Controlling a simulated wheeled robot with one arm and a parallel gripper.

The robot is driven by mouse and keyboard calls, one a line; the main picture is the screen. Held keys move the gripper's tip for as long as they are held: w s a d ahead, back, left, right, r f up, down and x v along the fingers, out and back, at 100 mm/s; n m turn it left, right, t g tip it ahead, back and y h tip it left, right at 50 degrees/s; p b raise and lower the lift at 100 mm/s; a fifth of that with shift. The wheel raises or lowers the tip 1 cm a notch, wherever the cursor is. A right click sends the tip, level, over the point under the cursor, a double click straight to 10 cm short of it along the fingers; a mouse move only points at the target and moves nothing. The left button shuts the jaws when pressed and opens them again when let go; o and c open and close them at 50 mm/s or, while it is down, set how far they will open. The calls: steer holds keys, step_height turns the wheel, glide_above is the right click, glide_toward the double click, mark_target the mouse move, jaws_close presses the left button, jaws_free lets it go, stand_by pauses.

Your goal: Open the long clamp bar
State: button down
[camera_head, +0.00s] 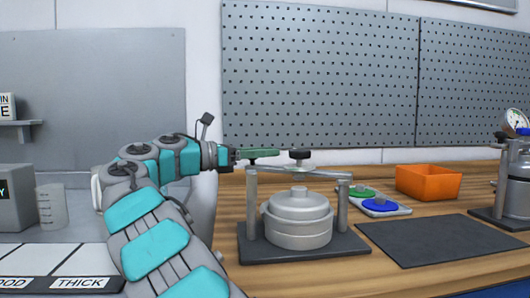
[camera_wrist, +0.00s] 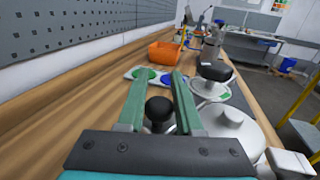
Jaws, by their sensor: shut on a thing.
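The long clamp bar (camera_head: 322,173) is a thin grey bar lying across the top of a pot stand. A black screw knob (camera_head: 299,154) stands up from the bar, and it also shows in the wrist view (camera_wrist: 215,70). Below the bar is a round grey lidded pot (camera_head: 298,220). My gripper (camera_head: 262,153) is at the bar's left end, above the left post (camera_head: 252,205). In the wrist view its green fingers (camera_wrist: 159,90) are closed around a black ball handle (camera_wrist: 159,112). The handle's join to the bar is hidden.
The stand has a dark base (camera_head: 300,249) and a right post (camera_head: 342,208). Behind it lie a green and a blue disc on a tray (camera_head: 391,210) and an orange bin (camera_head: 428,182). A dark mat (camera_head: 435,239) is bare. A metal vessel (camera_head: 515,180) stands far right.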

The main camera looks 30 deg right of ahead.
stand_by(0.3)
steer(key=c, duration=0.6)
jaws_free()
steer(key=shift+o, duration=0.2)
steer(key=shift+a, duration=0.15)
steer(key=a, duration=0.7)
steer(key=shift+w+a, duration=0.25)
steer(key=shift+w, duration=0.05)
